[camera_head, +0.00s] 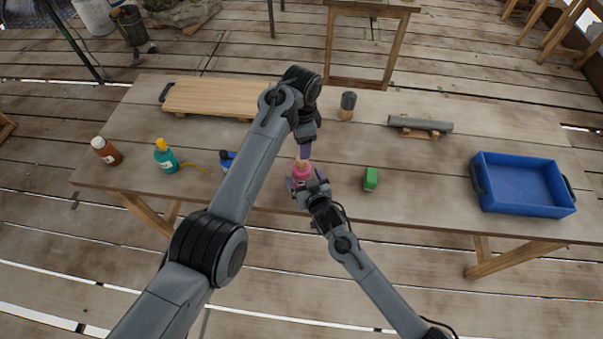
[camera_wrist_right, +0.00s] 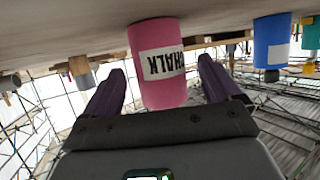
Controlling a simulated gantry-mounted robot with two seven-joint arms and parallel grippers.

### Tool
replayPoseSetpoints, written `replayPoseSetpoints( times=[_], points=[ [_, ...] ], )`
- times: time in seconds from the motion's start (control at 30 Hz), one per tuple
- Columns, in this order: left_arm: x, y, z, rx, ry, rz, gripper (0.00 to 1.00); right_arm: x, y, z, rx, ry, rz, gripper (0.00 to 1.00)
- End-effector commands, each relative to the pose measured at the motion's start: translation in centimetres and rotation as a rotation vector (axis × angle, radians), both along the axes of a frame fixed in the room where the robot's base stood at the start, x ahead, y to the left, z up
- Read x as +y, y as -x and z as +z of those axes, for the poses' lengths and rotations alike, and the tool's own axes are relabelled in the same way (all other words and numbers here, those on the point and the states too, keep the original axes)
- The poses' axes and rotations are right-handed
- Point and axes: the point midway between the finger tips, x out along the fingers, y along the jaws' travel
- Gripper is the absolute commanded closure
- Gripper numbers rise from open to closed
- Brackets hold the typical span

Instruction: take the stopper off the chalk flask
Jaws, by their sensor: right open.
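The pink chalk flask (camera_head: 302,172) stands near the front edge of the table. In the right wrist view, which is upside down, the flask (camera_wrist_right: 158,75) shows its CHALK label between the fingers. My right gripper (camera_head: 306,181) is open, with one purple finger on each side of the flask; a gap shows on both sides in the wrist view. My left gripper (camera_head: 305,151) points down just above the flask. A small tan piece, seemingly the stopper (camera_head: 302,162), shows between its fingertips and the flask. Whether the left fingers are shut on it is hidden.
A blue flask (camera_head: 227,160), a teal bottle (camera_head: 166,157) and a brown bottle (camera_head: 106,151) stand left. A green block (camera_head: 371,179) is close on the right, before a blue tray (camera_head: 522,211). A wooden board (camera_head: 222,98) and a grey cylinder (camera_head: 420,124) lie behind.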

Motion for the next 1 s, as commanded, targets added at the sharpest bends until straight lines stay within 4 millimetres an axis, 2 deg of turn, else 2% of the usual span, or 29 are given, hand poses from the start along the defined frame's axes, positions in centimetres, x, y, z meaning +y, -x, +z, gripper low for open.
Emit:
replayPoseSetpoints(
  times=[0.1,0.3,0.7,0.77,1.0],
  points=[
    [0.0,0.0,0.0,0.000,0.000,0.000,0.43,0.5,-1.1,-0.5,0.001,-0.001,0.000,0.09],
    [0.0,0.0,0.0,0.000,0.000,0.000,0.43,0.8,-2.2,-1.0,0.001,0.000,0.000,0.09],
    [0.0,0.0,0.0,0.000,0.000,0.000,0.43,0.9,-2.4,-1.1,0.000,-0.001,0.000,0.09],
    [0.0,0.0,0.0,0.000,0.000,0.000,0.43,0.9,-2.4,-1.1,0.000,-0.001,0.000,0.17],
    [0.0,0.0,0.0,0.000,0.000,0.000,0.43,0.9,-2.4,-1.1,0.000,-0.001,0.000,0.54]
  ],
)
